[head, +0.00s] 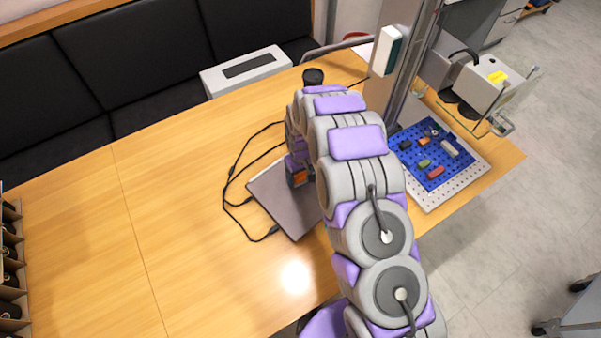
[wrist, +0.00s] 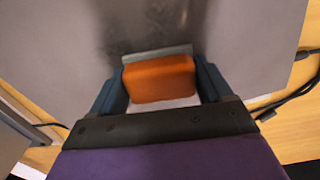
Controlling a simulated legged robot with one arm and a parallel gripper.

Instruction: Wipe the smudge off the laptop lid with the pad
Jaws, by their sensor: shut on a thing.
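The grey laptop (head: 280,200) lies with its lid down flat on the wooden table, partly hidden behind my arm in the head view. Its lid (wrist: 255,45) fills most of the wrist view. A dark, blurred smudge (wrist: 150,30) shows on the lid just ahead of the pad. My gripper (wrist: 160,85) is shut on the orange pad (wrist: 160,78), which has a pale grey edge along its front. The pad also shows in the head view (head: 299,179), low over the lid. I cannot tell for sure whether it touches the lid.
Black cables (head: 232,180) lie left of the laptop. A blue pegboard (head: 437,155) with small coloured parts sits at the right, near the laser marker's column (head: 405,65). A grey box (head: 247,70) stands at the back. The table's left part is clear.

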